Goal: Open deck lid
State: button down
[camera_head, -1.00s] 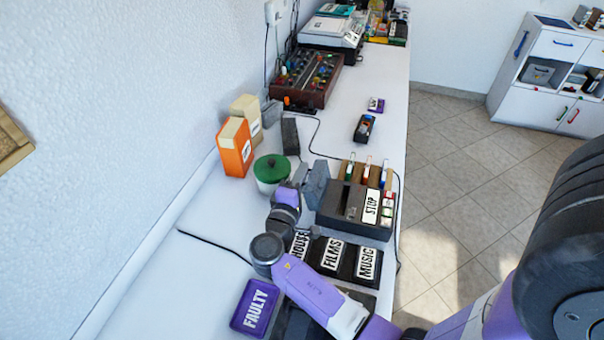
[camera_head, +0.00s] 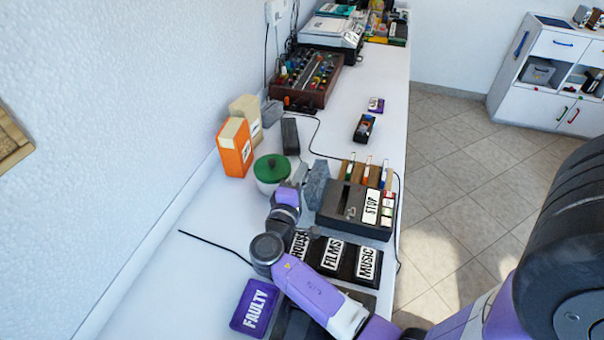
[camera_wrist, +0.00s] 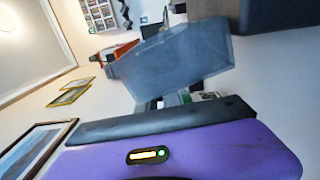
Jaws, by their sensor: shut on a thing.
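The deck (camera_head: 352,210) is a dark box with a white STOP label, on the counter in the head view. A grey plate, which looks like the deck's lid (camera_head: 317,184), stands steeply on edge at the deck's left side. My gripper (camera_head: 304,180) is at the left face of this plate and shut on it; the fingertips are mostly hidden. In the wrist view the lid (camera_wrist: 180,68) is a large bluish-grey panel right in front of my gripper (camera_wrist: 160,103), with a dark box edge at the upper right.
A green-lidded pot (camera_head: 271,169) stands close left of my gripper.

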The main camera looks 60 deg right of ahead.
jog(key=shift+s+f, duration=0.1)
jog(key=shift+f, duration=0.2)
jog(key=shift+s+d+r+m+b, duration=0.1)
jog(key=shift+s+r+m+b, duration=0.4)
jog(key=shift+m+b, duration=0.45)
jog(key=shift+s+r+m+b, duration=0.5)
jog(key=shift+m+b, duration=0.2)
jog(key=shift+m, duration=0.35)
jog(key=c, duration=1.6)
grip_release()
jog(key=shift+o, duration=0.2)
jog(key=shift+r, duration=0.15)
